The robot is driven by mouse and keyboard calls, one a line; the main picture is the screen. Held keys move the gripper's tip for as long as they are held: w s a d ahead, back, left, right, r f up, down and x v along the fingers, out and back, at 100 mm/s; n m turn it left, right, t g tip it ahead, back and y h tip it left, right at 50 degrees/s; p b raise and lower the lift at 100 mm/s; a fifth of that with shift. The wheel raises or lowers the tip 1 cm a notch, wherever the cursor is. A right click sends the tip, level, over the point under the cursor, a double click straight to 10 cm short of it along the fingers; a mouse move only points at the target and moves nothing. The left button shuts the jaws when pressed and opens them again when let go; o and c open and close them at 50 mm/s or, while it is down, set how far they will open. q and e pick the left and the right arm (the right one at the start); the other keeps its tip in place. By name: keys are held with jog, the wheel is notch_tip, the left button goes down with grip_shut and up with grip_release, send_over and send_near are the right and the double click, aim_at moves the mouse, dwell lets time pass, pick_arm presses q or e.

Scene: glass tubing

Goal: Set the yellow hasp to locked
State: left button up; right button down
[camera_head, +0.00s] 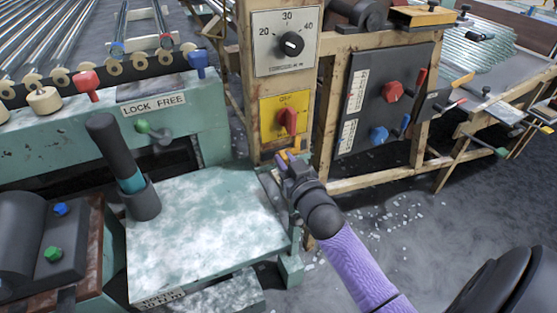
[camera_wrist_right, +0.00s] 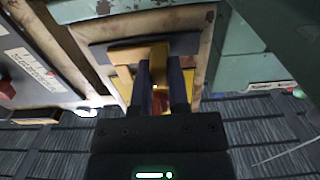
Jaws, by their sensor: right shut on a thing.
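The yellow hasp (camera_head: 291,152) is a small yellow-orange piece low on the wooden post, below the yellow plate. In the right wrist view the yellow hasp (camera_wrist_right: 127,56) crosses a dark strip, and part of it is between my fingers. My right gripper (camera_head: 285,165) comes in from the lower right and is shut on the hasp. In the right wrist view the two dark fingers of this gripper (camera_wrist_right: 160,67) stand either side of it. The fingers hide part of the hasp, and I cannot tell its exact setting. My left gripper is not in view.
Above the hasp are a yellow plate (camera_head: 268,105) with a red knob (camera_head: 288,119) and a dial (camera_head: 291,43). A green-topped bench (camera_head: 205,215) is close on the left, with a dark upright handle (camera_head: 110,145). A dark panel (camera_head: 382,70) with red and blue knobs stands right.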

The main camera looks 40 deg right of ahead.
jog(key=c, duration=0.6)
grip_release()
jog(key=shift+s+d, duration=0.1)
jog(key=shift+d, duration=0.15)
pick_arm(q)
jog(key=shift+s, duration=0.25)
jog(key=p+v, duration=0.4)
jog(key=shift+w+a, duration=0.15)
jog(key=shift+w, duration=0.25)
pick_arm(e)
jog(key=v, duration=1)
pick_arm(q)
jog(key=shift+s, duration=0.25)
pick_arm(e)
jog(key=shift+a, duration=0.1)
